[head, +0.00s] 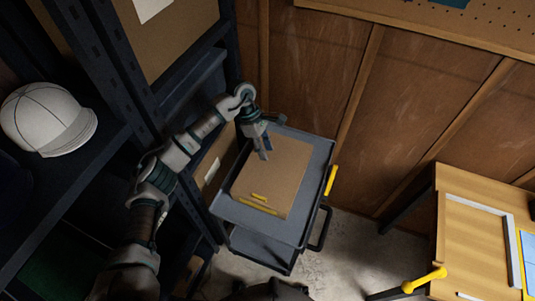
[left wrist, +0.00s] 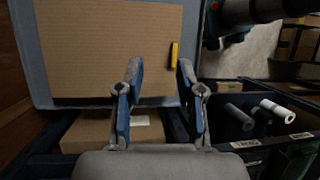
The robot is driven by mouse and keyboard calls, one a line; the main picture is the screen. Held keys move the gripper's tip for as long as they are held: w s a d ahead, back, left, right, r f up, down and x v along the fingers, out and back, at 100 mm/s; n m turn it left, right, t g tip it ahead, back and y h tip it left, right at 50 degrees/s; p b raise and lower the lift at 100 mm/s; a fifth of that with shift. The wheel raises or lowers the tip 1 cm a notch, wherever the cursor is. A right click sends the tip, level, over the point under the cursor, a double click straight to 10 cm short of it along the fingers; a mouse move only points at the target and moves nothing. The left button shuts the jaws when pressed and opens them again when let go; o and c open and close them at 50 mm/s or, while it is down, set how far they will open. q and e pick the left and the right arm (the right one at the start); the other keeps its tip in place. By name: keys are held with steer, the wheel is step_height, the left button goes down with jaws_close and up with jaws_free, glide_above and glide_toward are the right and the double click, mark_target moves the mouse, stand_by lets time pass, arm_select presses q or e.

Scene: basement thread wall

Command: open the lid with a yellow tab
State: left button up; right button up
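A flat brown lid (head: 285,165) lies on the grey top of a dark cart (head: 240,212). It looks shut. A yellow tab (head: 258,204) sits at its near edge. In the left wrist view the lid (left wrist: 105,45) fills the upper left, and the yellow tab (left wrist: 175,55) is at its right edge. My left gripper (head: 265,152) is above the far left part of the lid, apart from the tab. In the left wrist view its two blue-padded fingers (left wrist: 158,78) are spread with nothing between them. My right gripper is in neither view.
Dark shelving (head: 105,65) with a white cap (head: 48,118) stands close on the left. The cart has a yellow piece (head: 330,180) on its right side. A wooden workbench (head: 465,220) with a yellow handle (head: 425,280) is at right. Floor (head: 345,235) is clear between cart and bench.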

arm_select(q)
steer(key=v, duration=0.9)
steer(key=shift+a, duration=0.25)
